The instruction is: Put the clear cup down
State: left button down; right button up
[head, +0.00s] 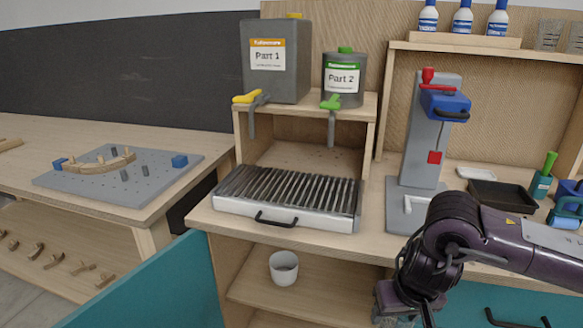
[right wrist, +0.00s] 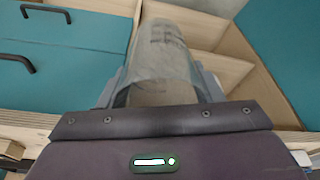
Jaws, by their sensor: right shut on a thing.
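The clear cup (right wrist: 162,62) is between the two fingers of my right gripper (right wrist: 161,85) in the right wrist view. It is see-through and greyish, with faint markings on its wall. My right gripper is shut on it. In the head view my right gripper (head: 402,312) is low at the bottom edge, in front of the bench and right of the open shelf; its fingertips and most of the cup are cut off there. My left gripper is not in view.
A white cup (head: 284,270) stands on the open shelf (head: 325,288) under the bench. Above are a grate tray (head: 285,205), Part 1 (head: 272,85) and Part 2 (head: 343,88) containers, and a grey press (head: 425,150). A teal door (head: 160,285) stands open at left.

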jog(key=shift+s+d+r+m, duration=0.35)
jog(key=shift+d+r+m, duration=0.25)
jog(key=shift+d+r, duration=0.2)
jog(key=shift+a+r+n, duration=0.1)
jog(key=shift+a+n, duration=0.3)
jog(key=shift+a, duration=0.85)
pick_arm(q)
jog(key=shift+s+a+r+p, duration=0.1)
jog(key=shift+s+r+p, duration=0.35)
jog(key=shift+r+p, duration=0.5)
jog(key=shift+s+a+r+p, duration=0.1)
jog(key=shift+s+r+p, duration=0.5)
jog(key=shift+p, duration=0.45)
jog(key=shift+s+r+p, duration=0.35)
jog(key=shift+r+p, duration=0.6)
jog(key=shift+p, duration=0.05)
pick_arm(e)
jog(key=shift+d+r, duration=0.1)
jog(key=shift+r, duration=2.7)
